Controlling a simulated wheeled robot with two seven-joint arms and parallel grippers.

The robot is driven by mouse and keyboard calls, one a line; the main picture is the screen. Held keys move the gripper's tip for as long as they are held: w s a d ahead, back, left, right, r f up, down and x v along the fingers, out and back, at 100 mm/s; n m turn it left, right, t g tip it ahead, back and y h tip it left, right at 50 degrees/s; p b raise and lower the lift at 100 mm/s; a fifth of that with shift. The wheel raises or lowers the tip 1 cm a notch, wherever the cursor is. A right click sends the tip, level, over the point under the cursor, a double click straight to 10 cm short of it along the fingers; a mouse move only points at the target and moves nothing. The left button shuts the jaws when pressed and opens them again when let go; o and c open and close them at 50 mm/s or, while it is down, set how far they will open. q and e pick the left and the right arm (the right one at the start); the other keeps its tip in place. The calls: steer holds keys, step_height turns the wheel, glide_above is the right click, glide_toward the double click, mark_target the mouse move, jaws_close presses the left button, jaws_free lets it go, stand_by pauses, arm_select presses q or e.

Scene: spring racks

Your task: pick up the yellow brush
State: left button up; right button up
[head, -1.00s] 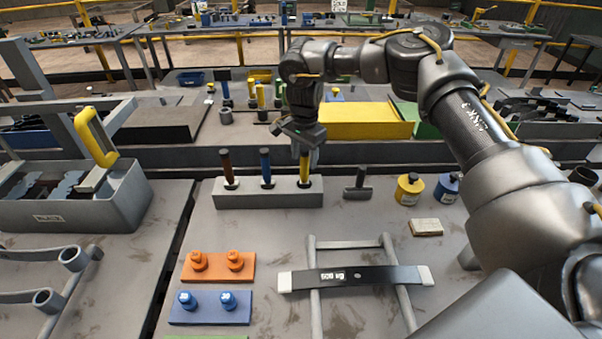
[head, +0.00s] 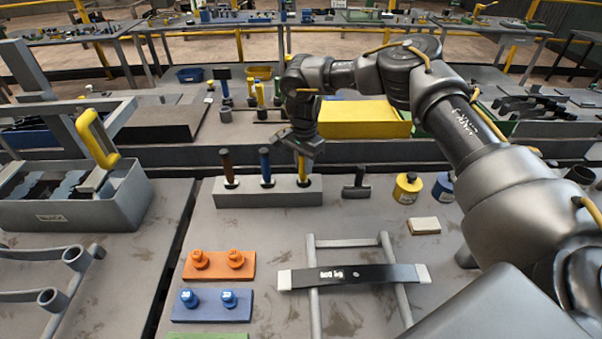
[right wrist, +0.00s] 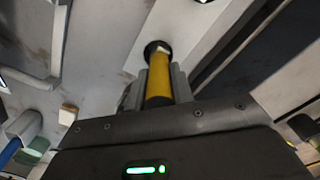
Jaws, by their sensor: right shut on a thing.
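The yellow brush (head: 302,169) stands upright in the right-hand hole of a grey block (head: 262,199). My right gripper (head: 303,160) is above the block, shut on the brush's handle. The right wrist view shows the yellow handle (right wrist: 159,78) between the two fingers, with its far end at the dark hole in the block (right wrist: 190,28). A brown-handled brush (head: 228,166) and a blue-handled brush (head: 265,166) stand in the block to the left. My left gripper is not in view.
A grey T-shaped tool (head: 356,184), a yellow pot (head: 407,188) and a blue pot (head: 446,189) stand right of the block. A leaf spring (head: 365,275) lies across a rack in front. A grey bin (head: 110,205) is at left.

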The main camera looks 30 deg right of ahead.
step_height(320, 180, up, 9)
steer(key=shift+f+b, duration=0.1)
steer(key=shift+b, duration=1.15)
steer(key=shift+r, duration=0.65)
steer(key=shift+s, duration=0.1)
